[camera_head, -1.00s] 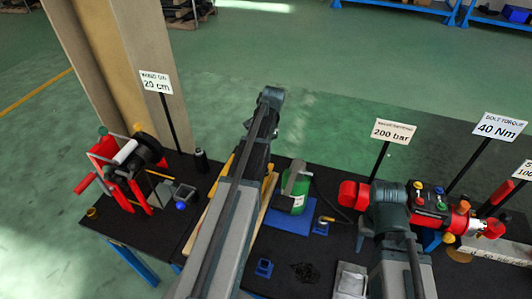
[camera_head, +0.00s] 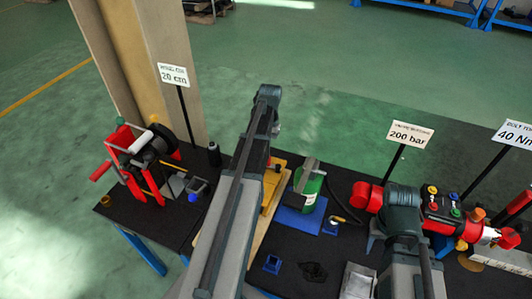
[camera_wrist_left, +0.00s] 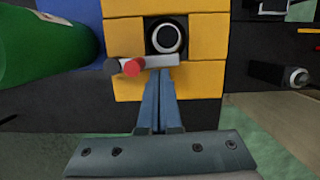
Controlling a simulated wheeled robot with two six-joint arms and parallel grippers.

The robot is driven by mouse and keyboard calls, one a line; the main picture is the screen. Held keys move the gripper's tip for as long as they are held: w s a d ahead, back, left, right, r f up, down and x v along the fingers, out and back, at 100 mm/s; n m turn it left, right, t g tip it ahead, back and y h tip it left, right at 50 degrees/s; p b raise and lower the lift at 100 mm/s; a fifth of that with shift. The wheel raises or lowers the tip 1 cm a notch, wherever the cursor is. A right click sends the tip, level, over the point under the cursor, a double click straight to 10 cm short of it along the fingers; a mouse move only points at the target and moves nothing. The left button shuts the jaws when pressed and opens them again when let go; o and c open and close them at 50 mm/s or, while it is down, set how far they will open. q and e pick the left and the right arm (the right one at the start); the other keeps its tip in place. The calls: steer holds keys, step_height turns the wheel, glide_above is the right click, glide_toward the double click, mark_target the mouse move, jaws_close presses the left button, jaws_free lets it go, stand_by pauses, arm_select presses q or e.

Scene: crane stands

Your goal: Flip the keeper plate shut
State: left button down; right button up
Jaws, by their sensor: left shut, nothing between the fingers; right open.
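In the left wrist view, a yellow block housing (camera_wrist_left: 205,45) holds a dark square recess with a white-ringed round part (camera_wrist_left: 167,38). A short grey bar, apparently the keeper plate (camera_wrist_left: 158,61), lies across the yellow face just below the recess. It carries a red-tipped pin (camera_wrist_left: 133,67) towards its left. My left gripper (camera_wrist_left: 160,84) is shut and empty, its tips just below the bar; I cannot tell whether they touch. In the head view my left arm hides that gripper and much of the yellow block (camera_head: 272,188). My right gripper (camera_head: 404,218) is open, partly hidden by its arm.
A green cylinder (camera_head: 309,187) stands on a blue base right of the yellow block. A red winch (camera_head: 122,140) stands at the left bench end. Red hydraulic gear (camera_head: 440,213) stands beside my right arm. Signs on posts, such as 200 bar (camera_head: 412,133), rise behind.

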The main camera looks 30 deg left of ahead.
arm_select(q)
steer(key=shift+s, duration=0.1)
stand_by(0.6)
steer(key=w+a+r+p, duration=0.1)
steer(key=w+r+p, duration=0.5)
steer(key=r+p, duration=0.3)
steer(key=shift+a+r+p, duration=0.35)
steer(key=shift+p, duration=0.05)
steer(key=shift+w, duration=0.1)
stand_by(0.3)
